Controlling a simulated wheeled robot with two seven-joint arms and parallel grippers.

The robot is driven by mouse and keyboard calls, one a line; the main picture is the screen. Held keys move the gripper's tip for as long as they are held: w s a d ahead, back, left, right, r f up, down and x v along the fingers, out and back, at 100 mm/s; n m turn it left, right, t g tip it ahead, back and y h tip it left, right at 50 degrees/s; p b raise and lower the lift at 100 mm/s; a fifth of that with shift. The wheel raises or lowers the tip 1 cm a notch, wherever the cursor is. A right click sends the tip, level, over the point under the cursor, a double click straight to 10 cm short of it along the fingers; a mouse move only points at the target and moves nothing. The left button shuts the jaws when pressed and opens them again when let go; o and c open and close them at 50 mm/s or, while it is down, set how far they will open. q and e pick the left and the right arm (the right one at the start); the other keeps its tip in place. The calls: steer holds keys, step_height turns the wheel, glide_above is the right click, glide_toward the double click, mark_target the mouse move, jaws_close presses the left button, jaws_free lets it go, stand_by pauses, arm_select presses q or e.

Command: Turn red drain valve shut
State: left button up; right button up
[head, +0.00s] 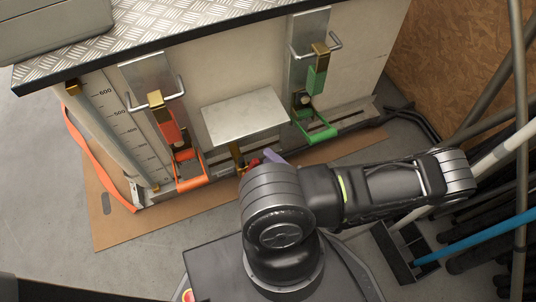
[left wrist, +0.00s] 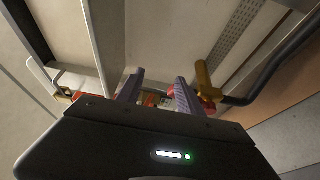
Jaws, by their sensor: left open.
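A small red part (head: 254,162), which looks like the drain valve's handle, shows by a brass fitting (head: 237,155) under the metal cover plate (head: 245,117). My arm hides much of it. My left gripper (head: 275,157) is low beside it, with a purple finger just to its right. In the left wrist view the two purple fingers of my left gripper (left wrist: 159,86) are apart. Red and yellow bits show beyond and between them, too small to make out. A brass-coloured part (left wrist: 204,80) stands just right of the right finger. I cannot tell whether a finger touches the valve. My right gripper is not seen.
A red lever with an orange handle (head: 190,180) is on the left panel, beside a level gauge (head: 120,125). A green lever with a green handle (head: 316,132) is on the right. The cover plate overhangs the fitting. Pipes and poles (head: 490,150) crowd the right side.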

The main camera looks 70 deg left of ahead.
arm_select(q)
steer(key=shift+w+d+r, duration=0.15)
steer(key=shift+d+r, duration=0.1)
steer(key=shift+d, duration=0.35)
steer(key=shift+w+d+r, duration=0.1)
steer(key=shift+d+r, duration=0.1)
steer(key=shift+d, duration=0.35)
steer(key=shift+p, duration=0.3)
steer(key=shift+c, duration=0.3)
